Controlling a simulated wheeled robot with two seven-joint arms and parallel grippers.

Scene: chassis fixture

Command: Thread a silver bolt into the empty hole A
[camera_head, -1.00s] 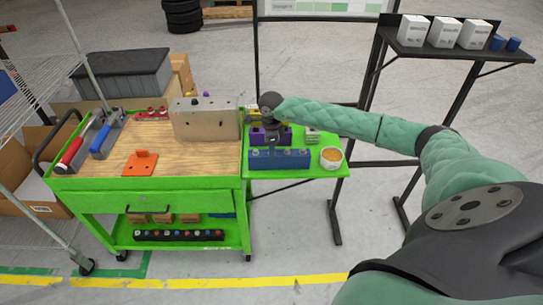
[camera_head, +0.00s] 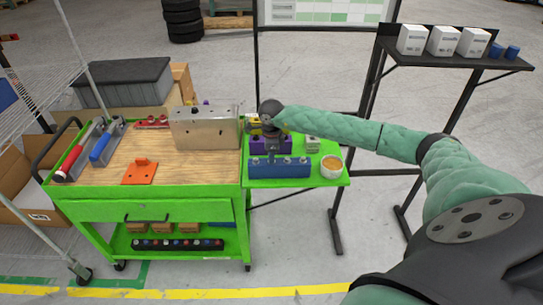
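A beige metal block with small holes (camera_head: 206,129) stands upright on the wooden top of the green cart; I cannot read hole labels, so I cannot tell which hole is A. A blue holder (camera_head: 278,167) on the green side shelf carries several small silver pieces that look like bolts. A purple holder (camera_head: 271,145) stands behind it. My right gripper (camera_head: 264,127) is just above and behind the purple holder, right of the metal block. It is small and dark, and I cannot see whether its fingers hold anything. My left gripper is not in view.
A bowl with orange contents (camera_head: 331,166) and a small grey-green stack (camera_head: 312,144) sit on the shelf's right. A yellow object (camera_head: 252,121) is beside my gripper. An orange bracket (camera_head: 139,172) and red- and blue-handled tools (camera_head: 101,148) lie on the cart. The wood's front middle is clear.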

